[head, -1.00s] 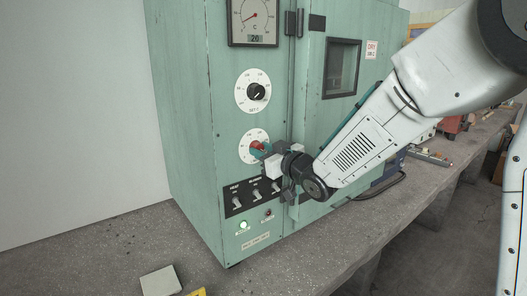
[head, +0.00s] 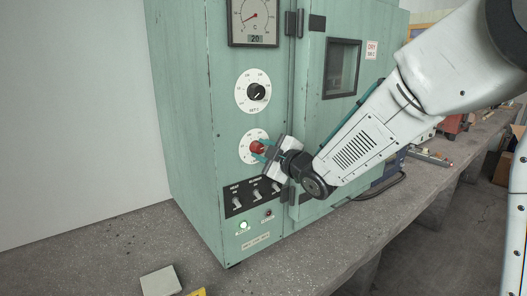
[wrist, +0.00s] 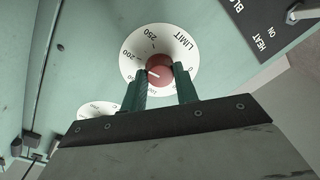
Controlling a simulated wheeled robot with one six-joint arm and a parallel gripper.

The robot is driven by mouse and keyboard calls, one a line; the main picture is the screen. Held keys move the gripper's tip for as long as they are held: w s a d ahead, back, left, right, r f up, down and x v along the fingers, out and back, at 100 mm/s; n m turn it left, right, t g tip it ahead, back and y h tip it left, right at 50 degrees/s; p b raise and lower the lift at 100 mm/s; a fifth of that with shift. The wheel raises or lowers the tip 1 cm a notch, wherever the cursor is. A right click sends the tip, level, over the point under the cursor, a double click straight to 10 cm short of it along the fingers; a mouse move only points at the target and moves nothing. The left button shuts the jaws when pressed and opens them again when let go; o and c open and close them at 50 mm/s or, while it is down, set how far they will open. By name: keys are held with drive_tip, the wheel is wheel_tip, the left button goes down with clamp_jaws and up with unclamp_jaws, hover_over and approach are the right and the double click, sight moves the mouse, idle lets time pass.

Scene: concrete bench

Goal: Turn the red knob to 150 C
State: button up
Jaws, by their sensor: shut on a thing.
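The red knob (head: 257,147) sits on a white dial (head: 245,155) on the front of the green oven cabinet (head: 190,120). In the wrist view the red knob (wrist: 159,77) shows between the two green fingers, on a dial marked LIMIT (wrist: 174,50). The finger hides the scale there, so I cannot read the setting. My gripper (head: 265,150) is shut on the knob, one finger on each side; it also shows in the wrist view (wrist: 161,85).
A black knob on a second white dial (head: 243,101) is above. A black switch panel (head: 245,199) with several toggles is just below my gripper. A temperature gauge (head: 254,18) is at the top. A grey block (head: 160,281) lies on the bench.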

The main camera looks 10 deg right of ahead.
drive_tip(key=n, duration=1)
drive_tip(key=shift+h, duration=0.3)
drive_tip(key=shift+n, duration=0.3)
drive_tip(key=o, duration=1)
drive_tip(key=shift+c, duration=0.2)
drive_tip(key=shift+s, duration=0.1)
drive_tip(key=v, duration=0.7)
drive_tip(key=shift+s, duration=0.35)
drive_tip(key=shift+d+f, duration=0.1)
drive_tip(key=shift+d, duration=0.05)
